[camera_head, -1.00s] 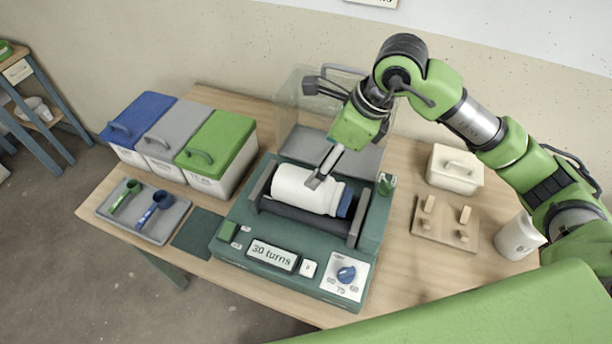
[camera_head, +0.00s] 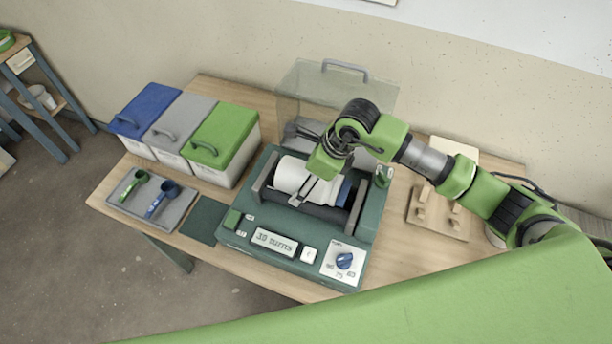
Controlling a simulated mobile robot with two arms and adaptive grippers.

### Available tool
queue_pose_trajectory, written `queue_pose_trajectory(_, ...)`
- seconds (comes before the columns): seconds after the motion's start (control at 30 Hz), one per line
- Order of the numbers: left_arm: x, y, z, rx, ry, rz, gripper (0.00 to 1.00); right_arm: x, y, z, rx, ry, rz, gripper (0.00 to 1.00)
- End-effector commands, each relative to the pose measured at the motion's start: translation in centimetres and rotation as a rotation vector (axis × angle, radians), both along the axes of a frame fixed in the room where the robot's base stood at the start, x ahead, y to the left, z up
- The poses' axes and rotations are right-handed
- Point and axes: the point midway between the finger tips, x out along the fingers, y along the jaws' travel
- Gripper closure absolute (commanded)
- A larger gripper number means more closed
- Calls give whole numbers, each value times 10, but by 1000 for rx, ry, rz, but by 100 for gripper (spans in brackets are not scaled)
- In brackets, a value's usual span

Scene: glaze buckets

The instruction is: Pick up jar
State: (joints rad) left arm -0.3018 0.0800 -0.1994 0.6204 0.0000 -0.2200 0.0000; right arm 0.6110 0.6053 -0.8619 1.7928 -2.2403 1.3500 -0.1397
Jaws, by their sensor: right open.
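The white jar (camera_head: 289,176) with a blue lid (camera_head: 343,190) lies on its side on the dark rollers of a green machine (camera_head: 228,240). My right gripper (camera_head: 303,199) comes down over the jar from above. Its fingers are open and reach along the jar's near side. I cannot tell whether they touch it. The gripper and wrist hide part of the jar's middle. My left gripper is not in view.
A clear cover (camera_head: 352,92) stands raised behind the rollers. Bins with blue (camera_head: 148,108), grey (camera_head: 180,122) and green (camera_head: 224,134) lids stand at left. A tray with scoops (camera_head: 182,208) lies in front of them. A wooden peg board (camera_head: 440,216) lies at right.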

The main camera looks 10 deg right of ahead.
Motion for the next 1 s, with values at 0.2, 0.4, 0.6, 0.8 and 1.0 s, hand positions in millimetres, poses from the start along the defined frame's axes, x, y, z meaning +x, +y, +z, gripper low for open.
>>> queue_pose_trajectory(0.2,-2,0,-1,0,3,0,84,0,0,0,0,0,0,34)
queue_pose_trajectory(0.4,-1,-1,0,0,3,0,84,2,1,4,5,-7,0,73)
queue_pose_trajectory(0.6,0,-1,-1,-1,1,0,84,2,1,4,4,-8,-1,73)
queue_pose_trajectory(0.8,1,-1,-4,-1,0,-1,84,4,1,15,6,-12,0,73)
queue_pose_trajectory(1.0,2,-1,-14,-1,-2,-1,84,-3,5,40,6,-12,5,73)
